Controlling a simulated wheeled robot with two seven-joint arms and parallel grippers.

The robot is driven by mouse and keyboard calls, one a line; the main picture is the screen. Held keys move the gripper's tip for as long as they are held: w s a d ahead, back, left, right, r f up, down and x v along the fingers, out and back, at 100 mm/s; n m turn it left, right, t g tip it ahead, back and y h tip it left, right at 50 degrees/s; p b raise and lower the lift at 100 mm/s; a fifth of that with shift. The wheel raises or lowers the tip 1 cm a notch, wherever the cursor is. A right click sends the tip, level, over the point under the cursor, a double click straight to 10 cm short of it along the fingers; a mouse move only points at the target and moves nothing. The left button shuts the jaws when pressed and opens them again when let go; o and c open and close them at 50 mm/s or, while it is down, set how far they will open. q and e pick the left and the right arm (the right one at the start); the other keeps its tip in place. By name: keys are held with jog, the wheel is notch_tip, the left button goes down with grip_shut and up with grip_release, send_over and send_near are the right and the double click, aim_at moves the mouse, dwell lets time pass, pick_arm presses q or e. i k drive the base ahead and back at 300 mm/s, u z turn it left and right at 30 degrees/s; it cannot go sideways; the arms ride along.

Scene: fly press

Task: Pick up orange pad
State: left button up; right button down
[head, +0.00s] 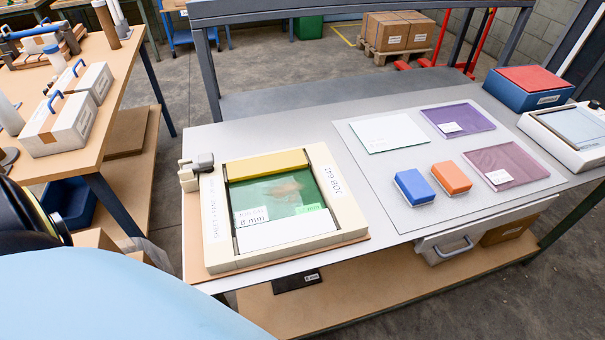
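The orange pad (451,178) lies flat on a light grey mat (365,190) on the metal bench, right of centre in the head view. It is a small block with an orange top. A similar blue pad (414,187) lies just to its left, with a narrow gap between them. Nothing covers the orange pad. Neither of my grippers can be made out in the view. Parts of my own body fill the lower left corner.
A cream frame (213,225) with a green window stands left of the pads. Behind the pads lie a pale sheet (388,133) and a purple sheet (458,120); a mauve sheet (505,165) lies to the right. A blue box with a red lid (530,88) stands at the back right.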

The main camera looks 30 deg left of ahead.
aim_at(452, 180)
jog(key=z, duration=1.55)
jog(key=i, duration=1.35)
jog(key=u, duration=1.6)
